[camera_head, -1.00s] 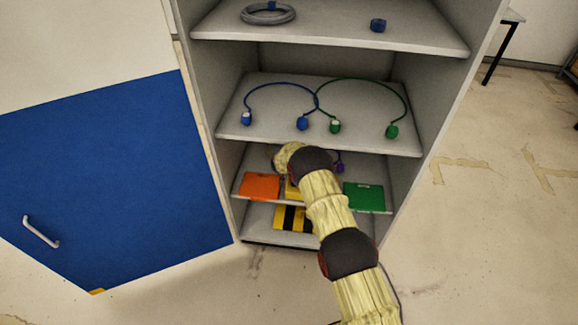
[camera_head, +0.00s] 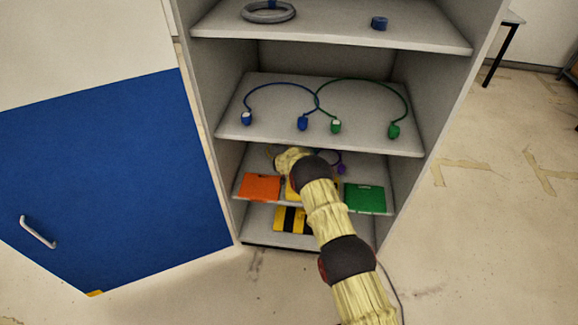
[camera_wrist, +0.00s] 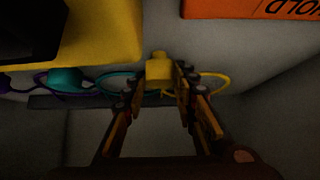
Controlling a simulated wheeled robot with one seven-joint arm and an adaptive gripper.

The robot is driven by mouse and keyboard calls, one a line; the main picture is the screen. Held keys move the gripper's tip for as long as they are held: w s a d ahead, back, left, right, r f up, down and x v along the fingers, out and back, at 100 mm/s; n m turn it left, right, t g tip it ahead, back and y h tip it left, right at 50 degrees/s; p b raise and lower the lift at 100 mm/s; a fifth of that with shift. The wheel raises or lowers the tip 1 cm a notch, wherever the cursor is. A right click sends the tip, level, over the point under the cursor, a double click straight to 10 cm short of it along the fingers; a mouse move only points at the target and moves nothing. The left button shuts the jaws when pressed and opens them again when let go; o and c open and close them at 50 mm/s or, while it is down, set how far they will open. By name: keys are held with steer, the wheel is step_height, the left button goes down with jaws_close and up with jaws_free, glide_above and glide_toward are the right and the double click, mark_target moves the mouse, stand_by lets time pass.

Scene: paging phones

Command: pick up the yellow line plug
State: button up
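The yellow line plug (camera_wrist: 159,72) shows in the wrist view as a small yellow block with a thin yellow cable (camera_wrist: 222,77) looping off to the right. My gripper (camera_wrist: 160,82) is open, with one finger on either side of the plug. A narrow gap shows at the left finger; I cannot tell whether the right finger touches the plug. In the head view the plug and fingertips are hidden behind my arm, which reaches into the third shelf (camera_head: 240,205) of the cabinet.
A yellow box (camera_wrist: 110,40), an orange box (camera_wrist: 245,8) and a teal plug (camera_wrist: 66,80) lie close by. A green box (camera_head: 364,198) and purple plug (camera_head: 341,169) are right of my arm. The shelf with blue and green cables (camera_head: 270,145) hangs just above.

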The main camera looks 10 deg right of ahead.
steer(key=c, duration=0.6)
steer(key=shift+r, duration=0.1)
steer(key=shift+c, duration=0.2)
